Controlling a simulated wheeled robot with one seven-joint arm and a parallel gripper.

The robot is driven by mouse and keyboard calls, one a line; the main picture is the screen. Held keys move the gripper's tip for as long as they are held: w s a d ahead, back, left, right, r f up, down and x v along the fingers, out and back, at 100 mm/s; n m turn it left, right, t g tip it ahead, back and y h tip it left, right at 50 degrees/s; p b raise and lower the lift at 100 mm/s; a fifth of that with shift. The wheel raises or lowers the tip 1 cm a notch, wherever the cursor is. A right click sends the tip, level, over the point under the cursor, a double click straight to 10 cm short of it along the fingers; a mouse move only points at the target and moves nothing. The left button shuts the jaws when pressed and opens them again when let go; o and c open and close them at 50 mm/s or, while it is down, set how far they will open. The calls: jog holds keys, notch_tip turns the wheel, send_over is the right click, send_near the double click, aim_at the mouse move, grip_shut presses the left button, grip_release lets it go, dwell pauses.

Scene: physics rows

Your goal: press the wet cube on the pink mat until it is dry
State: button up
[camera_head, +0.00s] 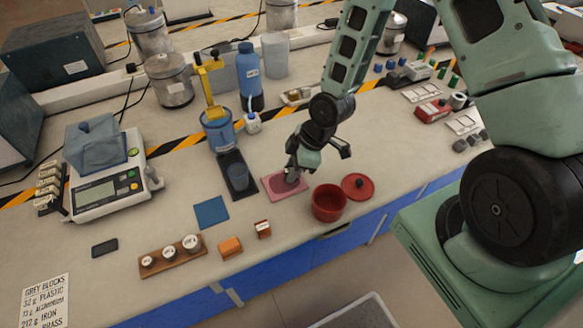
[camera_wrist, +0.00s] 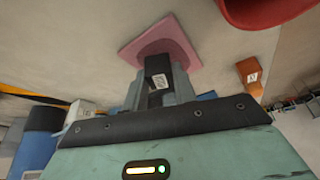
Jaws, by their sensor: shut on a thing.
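The pink mat (camera_head: 271,184) lies flat on the bench, left of the red pot. In the wrist view the mat (camera_wrist: 186,32) shows a darker round patch in its middle. My gripper (camera_head: 291,178) points down over the mat. In the wrist view my gripper (camera_wrist: 158,88) is shut on a small dark grey cube (camera_wrist: 157,65) with a white label. The cube is over the darker patch; I cannot tell whether it touches the mat. In the head view the cube is mostly hidden by my fingers.
A red pot (camera_head: 328,203) stands close right of the mat, its red lid (camera_head: 357,186) beside it. A scale (camera_head: 107,187) stands further left. The bench front between the small blocks is clear.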

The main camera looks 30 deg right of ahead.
jog(key=shift+r+p, duration=2.1)
jog(key=shift+r, duration=0.45)
